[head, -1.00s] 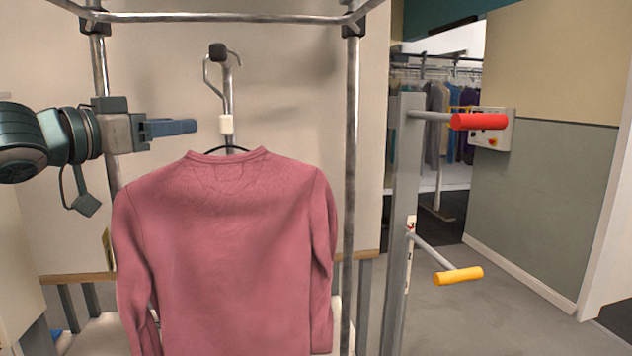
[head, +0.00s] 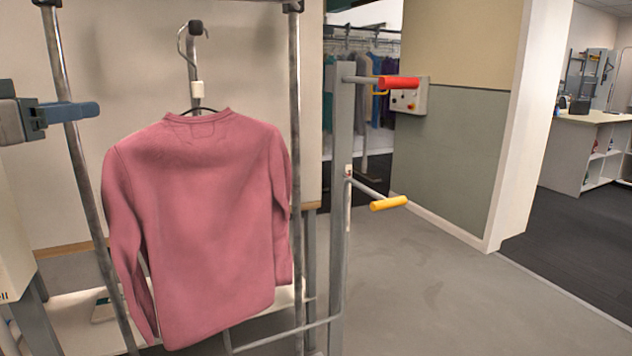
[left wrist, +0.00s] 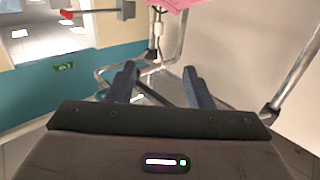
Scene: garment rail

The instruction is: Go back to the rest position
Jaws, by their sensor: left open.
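My left gripper (head: 88,110) is at the left edge of the head view, left of the pink sweater's shoulder and apart from it. In the left wrist view its two fingers (left wrist: 160,85) are spread with nothing between them. The pink long-sleeved sweater (head: 200,215) hangs on a hanger with a white block (head: 197,90) under its hook, inside the metal rail frame (head: 297,150). A bit of the sweater (left wrist: 172,4) also shows at the top of the left wrist view. My right gripper is not in view.
A grey post (head: 340,200) right of the sweater carries a red-handled lever (head: 399,83) and a yellow-handled lever (head: 389,203). A control box (head: 410,97) is on the wall behind. More garments hang at the back. The floor (head: 440,290) at right is clear.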

